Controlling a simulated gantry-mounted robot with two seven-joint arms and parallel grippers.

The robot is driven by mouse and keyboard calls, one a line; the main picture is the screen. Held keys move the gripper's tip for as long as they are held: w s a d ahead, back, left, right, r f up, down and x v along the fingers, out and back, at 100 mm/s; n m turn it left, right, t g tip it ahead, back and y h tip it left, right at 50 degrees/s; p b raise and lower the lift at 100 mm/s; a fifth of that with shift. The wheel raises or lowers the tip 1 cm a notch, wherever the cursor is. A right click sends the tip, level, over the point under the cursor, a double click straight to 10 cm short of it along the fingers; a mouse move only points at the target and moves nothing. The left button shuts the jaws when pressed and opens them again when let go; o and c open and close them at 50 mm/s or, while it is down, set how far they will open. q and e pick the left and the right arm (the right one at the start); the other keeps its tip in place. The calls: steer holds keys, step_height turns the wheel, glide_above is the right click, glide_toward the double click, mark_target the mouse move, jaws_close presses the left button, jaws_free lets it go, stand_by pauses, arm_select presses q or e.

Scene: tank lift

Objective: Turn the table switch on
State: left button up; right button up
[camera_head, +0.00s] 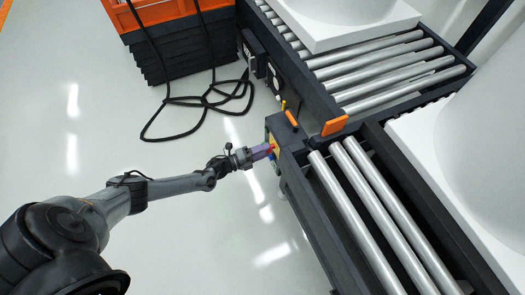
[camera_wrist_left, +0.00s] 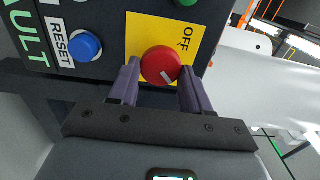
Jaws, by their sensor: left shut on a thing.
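The table switch is a round red knob (camera_wrist_left: 160,62) with a pale grey mark, on a yellow plate (camera_wrist_left: 141,28) with the word OFF printed at its right side. The mark sits low on the knob's face. My left gripper (camera_wrist_left: 160,72) is shut on the red knob, with one purple finger on each side of it. In the head view my left gripper (camera_head: 264,151) reaches from the left to the control box (camera_head: 286,133) at the conveyor's corner, and largely hides the knob there. My right gripper is not in view.
A blue RESET button (camera_wrist_left: 85,46) sits left of the knob, and part of a green button (camera_wrist_left: 187,2) shows above. Roller conveyors (camera_head: 368,215) carry white tanks (camera_head: 345,25) on the right. A black cable (camera_head: 190,120) lies on the floor; the floor around my left arm is clear.

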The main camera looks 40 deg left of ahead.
arm_select(q)
steer(key=o, duration=1.1)
steer(key=shift+c, duration=0.2)
steer(key=p+v, duration=0.3)
steer(key=v, duration=0.8)
steer(key=shift+p, duration=0.4)
